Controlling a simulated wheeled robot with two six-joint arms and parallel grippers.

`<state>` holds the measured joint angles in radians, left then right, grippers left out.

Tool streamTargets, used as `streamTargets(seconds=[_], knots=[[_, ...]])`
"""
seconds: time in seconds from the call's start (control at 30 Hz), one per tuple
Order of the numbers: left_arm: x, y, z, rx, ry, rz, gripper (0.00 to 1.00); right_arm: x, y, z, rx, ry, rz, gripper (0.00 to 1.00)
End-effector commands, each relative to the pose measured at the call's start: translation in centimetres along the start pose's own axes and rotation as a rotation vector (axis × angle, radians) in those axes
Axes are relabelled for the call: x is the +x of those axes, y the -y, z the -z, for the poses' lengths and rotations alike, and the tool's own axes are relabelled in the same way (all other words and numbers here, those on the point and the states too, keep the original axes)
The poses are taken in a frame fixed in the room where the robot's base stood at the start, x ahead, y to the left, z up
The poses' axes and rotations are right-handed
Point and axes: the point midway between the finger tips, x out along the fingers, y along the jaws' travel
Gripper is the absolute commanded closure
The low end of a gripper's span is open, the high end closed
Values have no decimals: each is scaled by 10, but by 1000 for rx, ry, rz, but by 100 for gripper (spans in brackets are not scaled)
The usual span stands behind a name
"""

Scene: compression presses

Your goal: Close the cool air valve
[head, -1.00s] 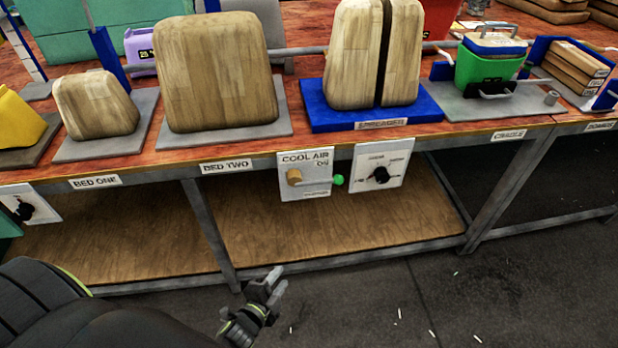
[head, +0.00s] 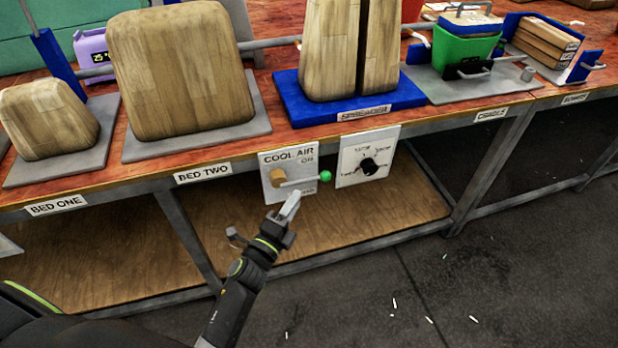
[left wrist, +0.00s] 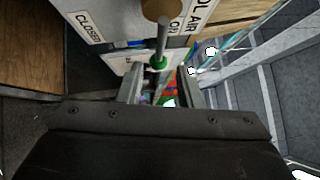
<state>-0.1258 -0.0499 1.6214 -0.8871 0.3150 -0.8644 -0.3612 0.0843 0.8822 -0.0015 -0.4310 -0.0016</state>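The cool air valve is a white panel (head: 298,158) on the bench front, with a brass hub (head: 278,177) and a lever ending in a green ball (head: 325,176). The lever points right, nearly level. My left gripper (head: 292,203) is just below and in front of the lever. In the left wrist view, its two fingers (left wrist: 160,82) are apart, with the green ball (left wrist: 158,63) lined up between their tips; I cannot tell whether they touch it. The panel's "CLOSED" label (left wrist: 90,27) also shows there. My right gripper is not in view.
A dial panel (head: 367,157) sits just right of the valve. The bench edge runs above, with wooden blocks (head: 180,65) and a blue tray (head: 290,100) on top. A wooden lower shelf (head: 330,225) lies behind my gripper. The floor at right is mostly clear.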

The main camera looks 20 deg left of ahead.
Motion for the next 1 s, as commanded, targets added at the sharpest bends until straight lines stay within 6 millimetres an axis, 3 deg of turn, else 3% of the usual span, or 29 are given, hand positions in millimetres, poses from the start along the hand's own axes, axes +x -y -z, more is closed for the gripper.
streamTargets(seconds=[0.2, 0.43, 0.87, 1.0], knots=[[45, 0, 0, 0, -1, 2, 67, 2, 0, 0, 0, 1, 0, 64], [75, -1, 0, -1, 0, 0, 67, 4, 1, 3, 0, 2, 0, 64], [84, -1, 0, -1, 0, -1, 67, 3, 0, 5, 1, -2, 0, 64], [84, -1, 0, -1, 0, -1, 84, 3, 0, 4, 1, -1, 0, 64]])
